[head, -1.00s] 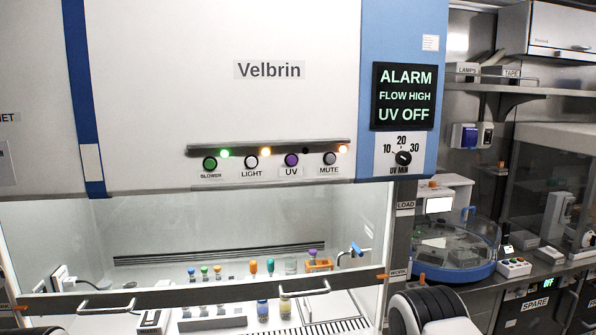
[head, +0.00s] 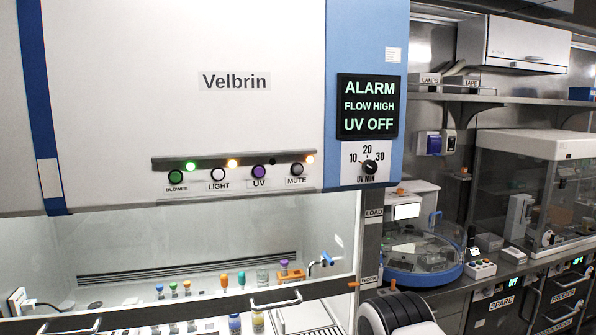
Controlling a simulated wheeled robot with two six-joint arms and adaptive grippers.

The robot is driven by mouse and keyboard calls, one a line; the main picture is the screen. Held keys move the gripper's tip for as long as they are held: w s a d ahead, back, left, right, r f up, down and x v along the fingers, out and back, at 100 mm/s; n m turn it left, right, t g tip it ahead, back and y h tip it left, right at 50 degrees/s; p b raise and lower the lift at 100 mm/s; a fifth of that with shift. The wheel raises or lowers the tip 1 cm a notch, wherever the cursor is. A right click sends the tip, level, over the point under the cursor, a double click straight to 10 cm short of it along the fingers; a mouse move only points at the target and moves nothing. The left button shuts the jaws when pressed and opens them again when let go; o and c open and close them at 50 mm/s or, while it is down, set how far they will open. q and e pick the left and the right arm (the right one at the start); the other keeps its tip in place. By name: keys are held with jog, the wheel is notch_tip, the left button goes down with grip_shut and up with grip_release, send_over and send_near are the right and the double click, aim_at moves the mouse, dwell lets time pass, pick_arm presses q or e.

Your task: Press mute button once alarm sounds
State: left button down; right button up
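The mute button (head: 297,170) is a grey round button at the right end of the row on the white Velbrin cabinet (head: 140,100). An amber lamp (head: 309,158) glows above it. The display (head: 368,105) on the blue side panel reads ALARM, FLOW HIGH, UV OFF. The row also has the green blower button (head: 176,177), the white light button (head: 218,175) and the purple UV button (head: 259,172). Green and amber lamps glow above blower and light; the one above UV is dark. No gripper shows; a black-and-white part, apparently my arm, is at the bottom edge.
A sash bar with handles (head: 277,304) crosses the cabinet opening, with several capped vials behind it. The UV timer knob (head: 370,167) is under the display. A round blue device (head: 424,262) and a glass enclosure (head: 540,190) stand on the right. Space before the buttons looks clear.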

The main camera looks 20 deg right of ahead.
grip_shut()
dwell(1.2)
